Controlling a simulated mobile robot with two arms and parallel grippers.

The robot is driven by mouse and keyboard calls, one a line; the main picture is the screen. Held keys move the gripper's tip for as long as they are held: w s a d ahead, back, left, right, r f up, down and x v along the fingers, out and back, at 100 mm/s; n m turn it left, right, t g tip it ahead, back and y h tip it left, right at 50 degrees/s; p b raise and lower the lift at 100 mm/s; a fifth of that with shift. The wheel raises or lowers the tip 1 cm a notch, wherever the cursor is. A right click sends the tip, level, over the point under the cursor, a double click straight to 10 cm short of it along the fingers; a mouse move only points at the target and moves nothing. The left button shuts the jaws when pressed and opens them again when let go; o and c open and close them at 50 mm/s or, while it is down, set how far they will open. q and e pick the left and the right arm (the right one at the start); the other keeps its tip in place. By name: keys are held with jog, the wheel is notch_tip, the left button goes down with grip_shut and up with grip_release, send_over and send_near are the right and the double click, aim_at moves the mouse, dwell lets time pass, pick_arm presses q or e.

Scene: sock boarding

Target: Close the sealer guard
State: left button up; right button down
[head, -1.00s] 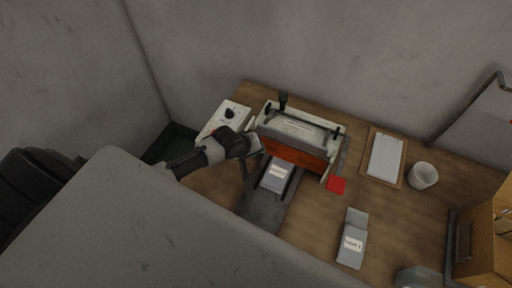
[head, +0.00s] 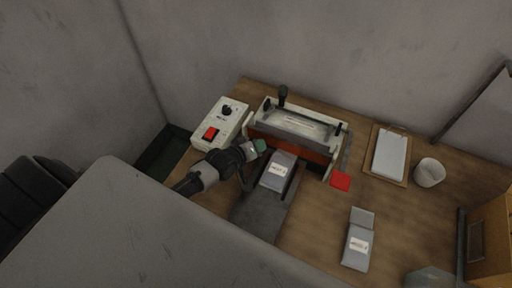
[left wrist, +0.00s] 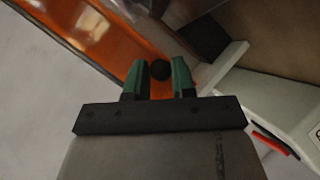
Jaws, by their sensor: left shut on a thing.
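The sealer (head: 297,122) stands at the back of the wooden table, with a pale frame and a black upright handle (head: 283,94) on top. Its orange guard (head: 290,143) shows as a band across the front; it is also a long orange strip in the left wrist view (left wrist: 85,40). My left gripper (head: 261,147) is at the guard's left front end. In the left wrist view its green fingertips (left wrist: 160,76) are shut on a small round black knob (left wrist: 160,70). How the knob joins the guard is hidden. My right gripper is not in view.
A white control box (head: 220,122) with a red switch stands left of the sealer. A grey packet (head: 278,171) lies before the guard and another (head: 357,240) lies front right. A red square (head: 341,181), clipboard (head: 390,156) and white cup (head: 429,172) are to the right.

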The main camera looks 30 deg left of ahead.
pick_arm(q)
jog(key=o, duration=0.9)
jog(key=shift+w, duration=0.15)
jog(key=b+v, duration=0.1)
jog(key=v, duration=1)
jog(key=shift+a+f, duration=0.1)
jog(key=shift+f, duration=0.05)
